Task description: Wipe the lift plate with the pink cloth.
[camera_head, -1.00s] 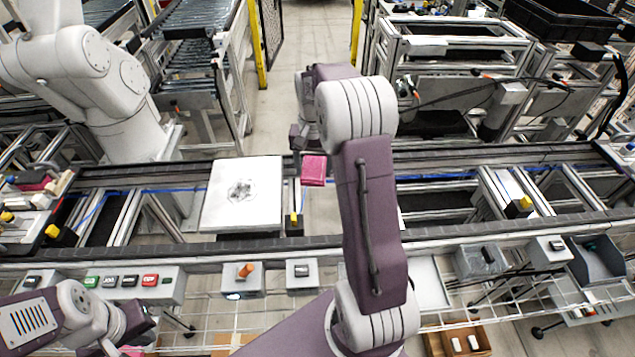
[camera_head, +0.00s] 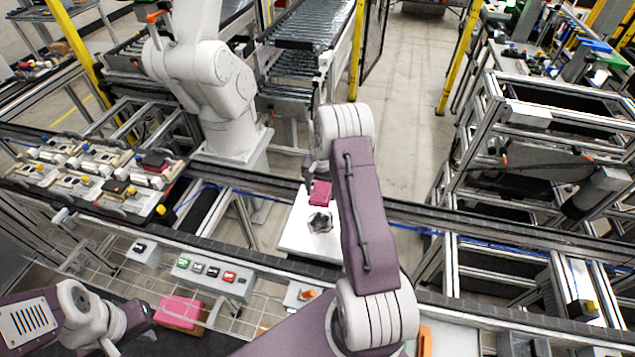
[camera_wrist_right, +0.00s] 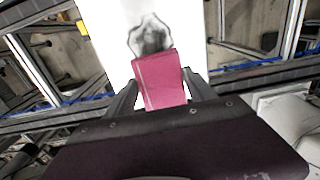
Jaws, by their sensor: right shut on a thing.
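The white lift plate (camera_head: 293,240) lies in the conveyor frame, with a dark grey smudge (camera_head: 320,223) on it. My right gripper (camera_wrist_right: 162,88) is shut on the pink cloth (camera_head: 320,193), a folded pad. In the head view the cloth is at the plate's far part, just beyond the smudge; my right arm hides the plate's right side. In the right wrist view the cloth (camera_wrist_right: 160,80) overlaps the smudge's near edge (camera_wrist_right: 150,38). I cannot tell whether it touches the plate. My left gripper (camera_head: 140,318) is low at the left, away from the plate; its jaws are unclear.
A white robot arm (camera_head: 215,90) stands behind the conveyor. A button box (camera_head: 207,272) and an orange-knobbed box (camera_head: 303,294) line the near rail. Another pink item (camera_head: 180,310) lies below. Fixture pallets (camera_head: 100,170) sit on the conveyor at left.

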